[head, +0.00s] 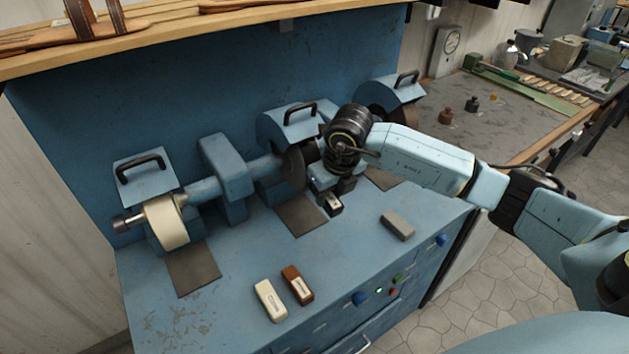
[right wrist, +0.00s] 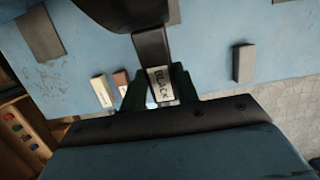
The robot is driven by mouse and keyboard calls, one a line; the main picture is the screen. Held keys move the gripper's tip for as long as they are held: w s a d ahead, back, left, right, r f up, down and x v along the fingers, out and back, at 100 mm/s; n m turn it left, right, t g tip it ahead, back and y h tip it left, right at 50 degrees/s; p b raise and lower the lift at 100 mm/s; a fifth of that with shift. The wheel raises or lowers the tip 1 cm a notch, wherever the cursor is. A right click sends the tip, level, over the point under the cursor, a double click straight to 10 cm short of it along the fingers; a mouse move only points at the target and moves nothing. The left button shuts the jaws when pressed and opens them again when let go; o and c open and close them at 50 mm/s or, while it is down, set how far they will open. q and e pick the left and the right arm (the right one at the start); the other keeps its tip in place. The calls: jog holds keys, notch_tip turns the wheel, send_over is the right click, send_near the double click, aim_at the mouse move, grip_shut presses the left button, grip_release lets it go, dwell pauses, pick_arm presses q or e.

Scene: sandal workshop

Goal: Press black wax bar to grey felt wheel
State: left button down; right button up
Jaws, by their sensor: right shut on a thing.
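The grey felt wheel (head: 293,166) is the dark middle wheel on the blue polishing machine, under a hooded guard. My right gripper (head: 328,192) is just right of it and low, in front of the shaft. It is shut on the black wax bar (head: 333,204). In the right wrist view the bar's label reads BLACK (right wrist: 161,84), and the bar sits between the two dark fingers. I cannot tell whether bar and wheel touch. My left gripper is out of view.
A cream wheel (head: 166,222) is at the left of the machine. A cream bar (head: 270,300), a brown bar (head: 297,285) and a grey bar (head: 397,225) lie on the blue top. A dark pad (head: 301,216) lies below the middle wheel. A wooden shelf (head: 190,32) runs above.

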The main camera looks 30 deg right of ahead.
jog(key=shift+s+d+f, duration=0.1)
jog(key=shift+s+f, duration=0.1)
jog(key=shift+s, duration=0.45)
jog(key=shift+s+d+f, duration=0.1)
jog(key=shift+s+f, duration=0.05)
jog(key=shift+s, duration=0.5)
jog(key=shift+s+d+f, duration=0.1)
jog(key=shift+s+f, duration=0.15)
jog(key=shift+s, duration=0.8)
jog(key=shift+s+f, duration=0.25)
jog(key=shift+s, duration=0.8)
